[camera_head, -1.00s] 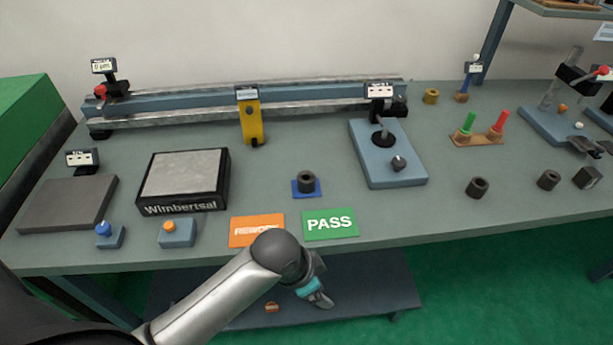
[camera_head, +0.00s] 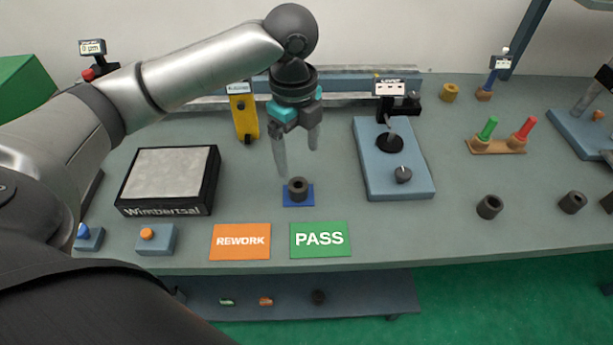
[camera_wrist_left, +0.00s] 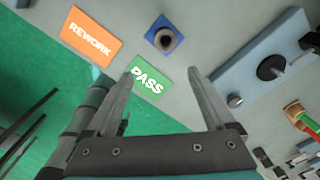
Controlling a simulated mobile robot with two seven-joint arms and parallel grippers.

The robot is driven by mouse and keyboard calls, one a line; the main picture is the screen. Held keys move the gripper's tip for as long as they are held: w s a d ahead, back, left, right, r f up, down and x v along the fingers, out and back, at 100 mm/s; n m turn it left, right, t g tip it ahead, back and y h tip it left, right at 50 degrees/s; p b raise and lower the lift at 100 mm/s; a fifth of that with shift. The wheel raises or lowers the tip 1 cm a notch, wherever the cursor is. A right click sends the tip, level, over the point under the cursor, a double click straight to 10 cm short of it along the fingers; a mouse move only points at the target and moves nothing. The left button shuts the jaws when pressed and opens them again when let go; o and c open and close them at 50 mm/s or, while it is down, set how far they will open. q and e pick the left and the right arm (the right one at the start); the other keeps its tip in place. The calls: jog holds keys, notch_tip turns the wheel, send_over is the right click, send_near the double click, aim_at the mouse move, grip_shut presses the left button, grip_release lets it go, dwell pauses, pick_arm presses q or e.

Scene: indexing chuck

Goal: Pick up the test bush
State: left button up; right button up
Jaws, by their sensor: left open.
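The test bush is most likely the dark hollow cylinder (camera_head: 298,188) standing upright on a small blue pad (camera_head: 298,202) in the middle of the bench. It also shows in the left wrist view (camera_wrist_left: 165,39), beyond the fingertips. My left gripper (camera_head: 297,160) is open and empty, pointing down above and slightly behind the bush in the head view. Its two fingers (camera_wrist_left: 160,85) are spread apart in the wrist view, with nothing between them touching. My right gripper is not in view.
An orange REWORK card (camera_head: 240,242) and a green PASS card (camera_head: 320,239) lie in front. A blue fixture (camera_head: 415,180) stands right of the pad, a Wimbertsal plate (camera_head: 170,178) left. Other dark bushes (camera_head: 489,207) lie at the right. A long rail runs behind.

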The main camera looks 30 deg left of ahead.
pick_arm(q)
jog(key=w+a+r, duration=0.1)
jog(key=a+r, duration=0.1)
jog(key=b, duration=0.2)
send_over(298, 184)
jog(key=s, duration=0.2)
notch_tip(298, 184, down, 9)
jog(key=shift+w+f, duration=0.15)
jog(key=shift+f, duration=0.05)
jog(key=shift+w+d+f+b, duration=0.1)
jog(key=shift+f+b, duration=0.15)
jog(key=shift+f, duration=0.7)
jog(key=shift+w+d+f+b, duration=0.15)
jog(key=shift+f+b, duration=0.1)
jog(key=shift+f, duration=0.7)
jog(key=shift+w+d+f+b, duration=0.1)
jog(key=shift+f+b, duration=0.15)
jog(key=shift+f, duration=0.7)
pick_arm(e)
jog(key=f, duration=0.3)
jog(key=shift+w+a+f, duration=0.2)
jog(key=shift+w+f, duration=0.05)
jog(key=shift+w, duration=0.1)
pick_arm(q)
jog(key=shift+c, duration=0.2)
grip_shut()
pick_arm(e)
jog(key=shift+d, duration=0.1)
pick_arm(q)
jog(key=shift+r, duration=0.1)
